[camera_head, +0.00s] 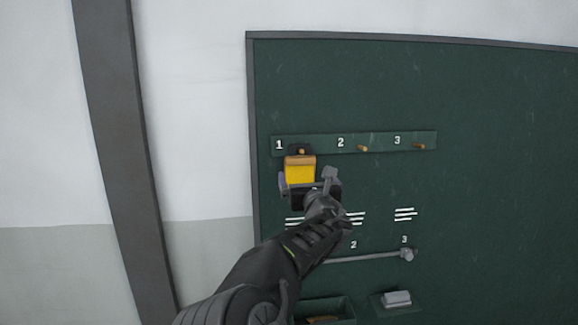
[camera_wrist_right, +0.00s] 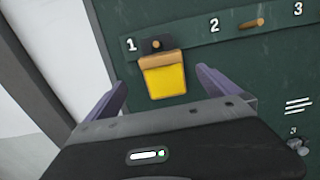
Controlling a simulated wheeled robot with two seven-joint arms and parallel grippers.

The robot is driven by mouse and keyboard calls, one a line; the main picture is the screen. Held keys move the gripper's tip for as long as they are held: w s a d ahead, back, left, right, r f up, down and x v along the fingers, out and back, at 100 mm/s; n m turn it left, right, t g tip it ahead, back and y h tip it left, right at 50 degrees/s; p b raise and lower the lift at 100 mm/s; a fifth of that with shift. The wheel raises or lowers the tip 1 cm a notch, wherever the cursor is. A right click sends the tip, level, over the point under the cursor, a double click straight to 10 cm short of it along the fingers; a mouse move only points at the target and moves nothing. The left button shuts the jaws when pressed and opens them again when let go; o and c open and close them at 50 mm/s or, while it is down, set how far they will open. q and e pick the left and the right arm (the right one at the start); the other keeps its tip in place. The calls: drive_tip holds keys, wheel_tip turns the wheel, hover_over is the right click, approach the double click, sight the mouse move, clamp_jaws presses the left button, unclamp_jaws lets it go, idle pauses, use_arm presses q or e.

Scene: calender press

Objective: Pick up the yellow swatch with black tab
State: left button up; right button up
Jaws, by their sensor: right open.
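The yellow swatch (camera_head: 300,173) hangs from the peg under number 1 on the green board, by a black tab (camera_head: 297,149) with a tan band below it. In the right wrist view the yellow swatch (camera_wrist_right: 165,80) hangs between and beyond the two fingers, with its black tab (camera_wrist_right: 154,45) on the peg. My right gripper (camera_head: 306,182) is open just below the swatch, and its fingers show on both sides in the right wrist view (camera_wrist_right: 165,88). It does not hold the swatch. My left gripper is not in view.
The peg strip (camera_head: 380,142) has bare pegs at 2 (camera_head: 363,148) and 3 (camera_head: 419,146). A grey rod (camera_head: 365,258) runs across the board lower down. A grey block (camera_head: 397,298) and a green bin (camera_head: 336,306) are below. A dark post (camera_head: 118,150) stands at left.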

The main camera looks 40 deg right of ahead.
sight(301, 167)
drive_tip(key=x, duration=0.2)
drive_tip(key=shift+w+d+p, duration=0.15)
drive_tip(key=shift+w+p, duration=0.1)
drive_tip(key=shift+p, duration=0.15)
drive_tip(key=shift+w+d, duration=0.2)
drive_tip(key=p+x, duration=0.2)
drive_tip(key=x, duration=0.2)
drive_tip(key=shift+d+r+p, duration=0.15)
drive_tip(key=shift+p, duration=0.25)
drive_tip(key=shift+w+d, duration=0.1)
drive_tip(key=shift+w, duration=0.2)
